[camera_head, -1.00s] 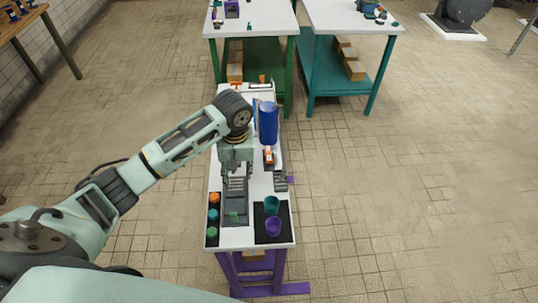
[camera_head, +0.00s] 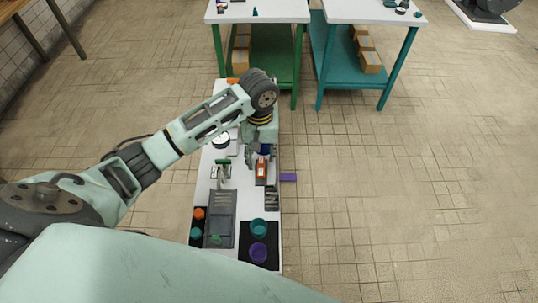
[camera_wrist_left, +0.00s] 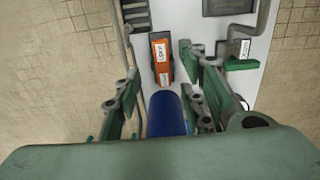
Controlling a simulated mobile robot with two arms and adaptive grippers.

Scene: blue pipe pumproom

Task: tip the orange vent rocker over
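The orange vent rocker (camera_head: 261,169) sits on the white bench, in a dark housing with a white label. In the left wrist view the rocker (camera_wrist_left: 162,60) lies ahead between my spread fingers. I cannot tell which way it is tipped. My left gripper (camera_head: 260,154) hangs over the bench just beyond the rocker. In the wrist view its fingers (camera_wrist_left: 160,82) are apart, with a gap on both sides of the rocker. A blue cylinder (camera_wrist_left: 166,113) shows between the fingers, nearer the camera; it is mostly hidden in the head view. My right gripper is out of view.
A green-handled lever (camera_wrist_left: 240,66) stands right of the rocker in the wrist view. A teal cup (camera_head: 258,228) and a purple cup (camera_head: 258,252) stand on a dark mat (camera_head: 246,264) at the near end. Orange and teal round pieces (camera_head: 198,213) sit left.

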